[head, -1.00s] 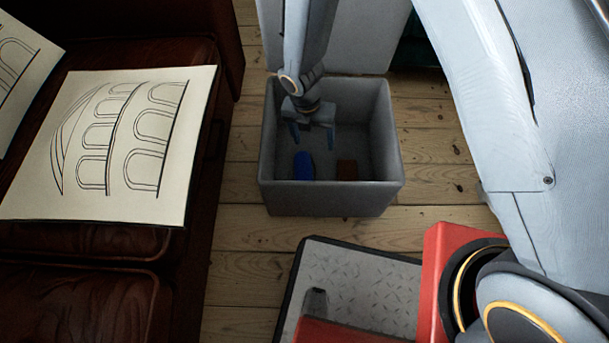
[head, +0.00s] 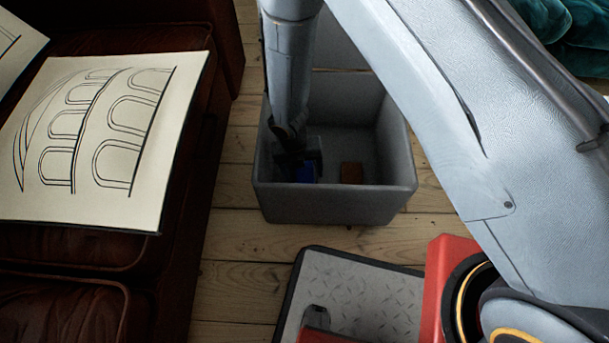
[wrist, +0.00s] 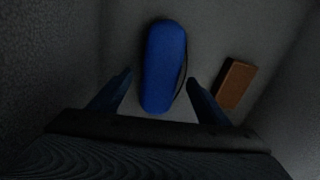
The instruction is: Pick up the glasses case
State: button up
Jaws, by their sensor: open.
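The blue glasses case (wrist: 165,65) is a rounded, elongated case on the floor of the grey box. In the head view only part of the blue case (head: 303,171) shows below my gripper. My gripper (wrist: 160,82) is open, its two fingers pointing down on either side of the case's near end in the wrist view. No contact between fingers and case is visible. In the head view my gripper (head: 298,163) is down inside the box and its fingertips are hard to make out.
The grey box (head: 335,204) has tall walls close around my gripper. A brown block-like object (wrist: 235,84) lies to the right of the case; it also shows in the head view (head: 352,173).

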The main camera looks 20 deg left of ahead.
jog(key=shift+d+f, duration=0.1)
jog(key=shift+f, duration=0.55)
jog(key=c, duration=1.2)
jog(key=shift+r, duration=0.15)
